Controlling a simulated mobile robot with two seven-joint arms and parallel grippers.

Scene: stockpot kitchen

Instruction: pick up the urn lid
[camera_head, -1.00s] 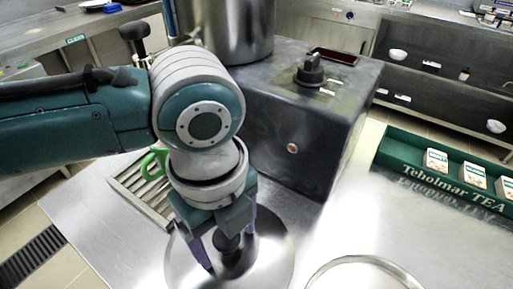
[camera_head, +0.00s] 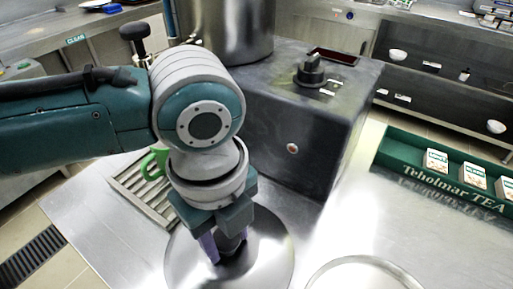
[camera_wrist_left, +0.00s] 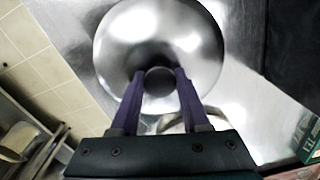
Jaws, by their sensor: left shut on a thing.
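The urn lid (camera_head: 272,262) is a round, shiny steel disc with a dark knob in its middle. It lies on the steel counter in the head view, and its lower edge is cut off by the frame. My left gripper (camera_head: 228,250) points down over the lid and is shut on its knob. In the left wrist view the lid (camera_wrist_left: 190,35) lies under the purple fingers, with the dark knob (camera_wrist_left: 160,80) between the fingertips (camera_wrist_left: 159,76). I cannot tell any gap between lid and counter. My right gripper is not in view.
A dark burner block (camera_head: 305,130) with a knob stands behind the lid, with a large steel pot (camera_head: 228,30) on it. A round steel rim (camera_head: 362,262) is at the lower right.

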